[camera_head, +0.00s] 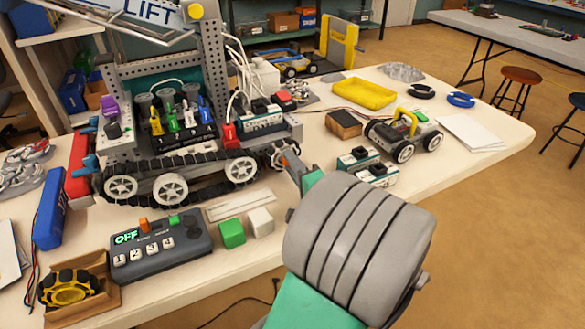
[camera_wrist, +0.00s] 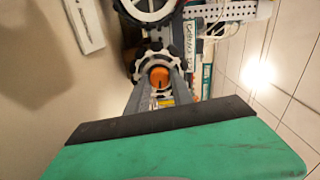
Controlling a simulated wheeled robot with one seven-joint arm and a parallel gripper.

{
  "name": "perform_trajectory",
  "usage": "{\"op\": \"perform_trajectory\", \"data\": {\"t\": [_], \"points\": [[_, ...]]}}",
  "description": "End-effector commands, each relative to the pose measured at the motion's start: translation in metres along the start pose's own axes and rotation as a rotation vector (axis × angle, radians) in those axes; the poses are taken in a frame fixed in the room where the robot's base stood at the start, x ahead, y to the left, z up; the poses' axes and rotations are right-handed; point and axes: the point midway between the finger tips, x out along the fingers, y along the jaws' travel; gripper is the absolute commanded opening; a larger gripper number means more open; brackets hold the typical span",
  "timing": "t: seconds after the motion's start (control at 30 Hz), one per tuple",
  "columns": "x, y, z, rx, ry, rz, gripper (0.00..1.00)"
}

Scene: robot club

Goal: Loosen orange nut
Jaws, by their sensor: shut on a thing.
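The orange nut (camera_wrist: 159,77) sits at the hub of a black-and-white wheel (camera_wrist: 148,62) on the tracked robot. My gripper (camera_wrist: 160,84) has its two grey fingers closed in on the nut from either side, shut on it. In the head view, my gripper (camera_head: 287,164) reaches the track's right-end wheel, and only a little orange shows there; my forearm hides part of the table in front. The tracked robot (camera_head: 180,175) stands on the table with its lift arm raised.
A control box (camera_head: 160,248) reading OFF, a green cube (camera_head: 231,233) and a white cube (camera_head: 260,221) lie in front of the robot. Small modules (camera_head: 358,158) and a wheeled car (camera_head: 403,137) stand to the right. A yellow tray (camera_head: 362,93) is farther back.

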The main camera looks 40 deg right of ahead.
Motion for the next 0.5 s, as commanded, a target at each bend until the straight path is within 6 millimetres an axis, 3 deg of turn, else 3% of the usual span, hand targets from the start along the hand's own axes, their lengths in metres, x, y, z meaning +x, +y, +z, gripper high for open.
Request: {"op": "perform_trajectory", "data": {"t": [0.5], "points": [[0.0001, 0.0001, 0.0003, -0.08, -0.001, 0.001, 0.0]]}}
